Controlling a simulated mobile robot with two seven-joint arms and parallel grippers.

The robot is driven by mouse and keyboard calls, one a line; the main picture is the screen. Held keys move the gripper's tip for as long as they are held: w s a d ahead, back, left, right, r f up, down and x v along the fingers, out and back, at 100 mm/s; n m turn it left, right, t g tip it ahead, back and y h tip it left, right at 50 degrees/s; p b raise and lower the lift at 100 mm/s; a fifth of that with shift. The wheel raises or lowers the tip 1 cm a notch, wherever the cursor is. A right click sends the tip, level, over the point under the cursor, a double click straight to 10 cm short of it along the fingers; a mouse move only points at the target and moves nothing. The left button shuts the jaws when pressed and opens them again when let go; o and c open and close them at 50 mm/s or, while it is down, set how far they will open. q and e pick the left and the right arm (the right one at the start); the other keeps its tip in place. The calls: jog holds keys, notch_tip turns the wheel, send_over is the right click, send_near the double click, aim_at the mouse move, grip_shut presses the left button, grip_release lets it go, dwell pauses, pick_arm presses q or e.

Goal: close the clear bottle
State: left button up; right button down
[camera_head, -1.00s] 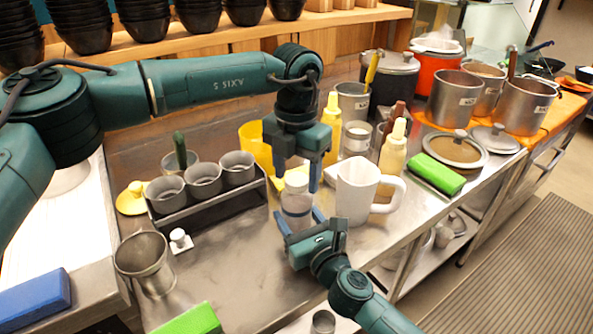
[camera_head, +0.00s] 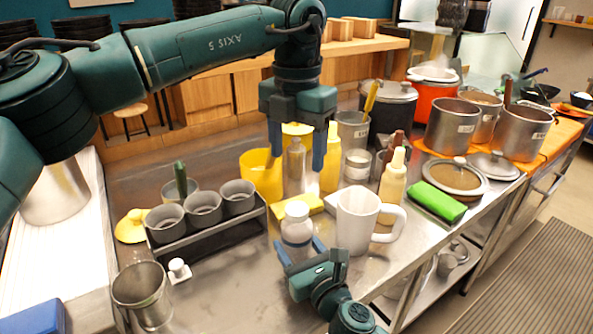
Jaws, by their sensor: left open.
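The clear bottle (camera_head: 297,234) stands upright near the counter's front edge, with a white cap (camera_head: 297,210) on its top. My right gripper (camera_head: 300,251) reaches in from the front, its fingers on both sides of the bottle's lower body and appearing to touch it. My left gripper (camera_head: 299,157) is open and empty, pointing down above and behind the cap, clear of it. Its fingers partly frame a different slim bottle (camera_head: 296,165) standing farther back.
A white pitcher (camera_head: 357,222) stands close to the bottle's right. A yellow block (camera_head: 309,203) and yellow container (camera_head: 262,178) are behind it. A rack with grey cups (camera_head: 204,208) is left. A metal cup (camera_head: 143,291) is front left. The counter just left of the bottle is free.

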pick_arm(q)
jog(key=shift+r, duration=0.45)
pick_arm(e)
jog(key=shift+c, duration=2.2)
grip_release()
jog(key=v, duration=1.3)
jog(key=shift+b, duration=0.3)
pick_arm(q)
jog(key=shift+f, duration=0.3)
